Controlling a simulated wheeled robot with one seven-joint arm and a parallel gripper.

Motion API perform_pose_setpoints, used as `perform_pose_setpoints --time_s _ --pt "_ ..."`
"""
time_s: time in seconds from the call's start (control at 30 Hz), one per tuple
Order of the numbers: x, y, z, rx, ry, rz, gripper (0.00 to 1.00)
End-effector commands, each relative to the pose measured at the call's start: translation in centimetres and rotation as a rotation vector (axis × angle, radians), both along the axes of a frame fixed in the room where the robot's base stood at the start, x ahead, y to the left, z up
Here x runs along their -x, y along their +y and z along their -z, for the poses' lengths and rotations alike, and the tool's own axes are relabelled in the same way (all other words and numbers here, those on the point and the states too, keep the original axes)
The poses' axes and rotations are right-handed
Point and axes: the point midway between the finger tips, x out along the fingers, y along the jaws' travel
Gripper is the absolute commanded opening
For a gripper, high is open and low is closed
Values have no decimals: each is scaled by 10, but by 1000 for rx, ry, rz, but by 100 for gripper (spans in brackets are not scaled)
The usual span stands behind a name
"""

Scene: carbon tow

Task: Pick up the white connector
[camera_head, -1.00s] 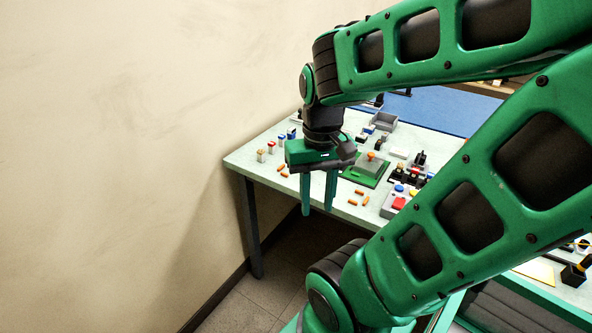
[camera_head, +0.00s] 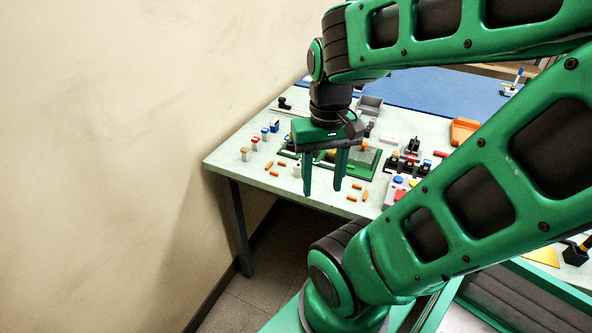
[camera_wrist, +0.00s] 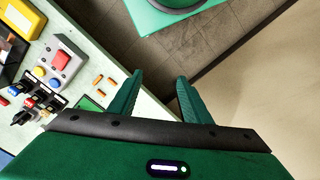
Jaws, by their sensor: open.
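My gripper (camera_head: 323,191) is open and empty, its two green fingers pointing down in front of the bench's front edge area. In the wrist view the fingers (camera_wrist: 160,82) are apart with nothing between them. A small white piece (camera_head: 297,170) shows just left of the left finger in the head view, partly hidden; I cannot tell for sure that it is the white connector. A flat white block (camera_head: 390,139) lies farther back on the bench. Neither is seen clearly in the wrist view.
The pale bench (camera_head: 225,157) holds small coloured-top pieces at left, several orange pegs (camera_head: 363,195), a green board (camera_head: 368,165) and a grey button box (camera_head: 388,200). An orange tray (camera_head: 463,131) stands farther back. A wall rises at left; floor is open below the bench's front.

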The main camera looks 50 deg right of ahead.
Motion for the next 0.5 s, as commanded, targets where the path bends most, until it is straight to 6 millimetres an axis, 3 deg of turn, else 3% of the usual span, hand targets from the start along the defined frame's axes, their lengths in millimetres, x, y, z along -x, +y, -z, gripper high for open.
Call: perform_pose_setpoints --time_s 0.17,0.5 --pt "-22 -12 -6 7 -6 88 44" --pt "-125 -75 2 20 -3 452 44"
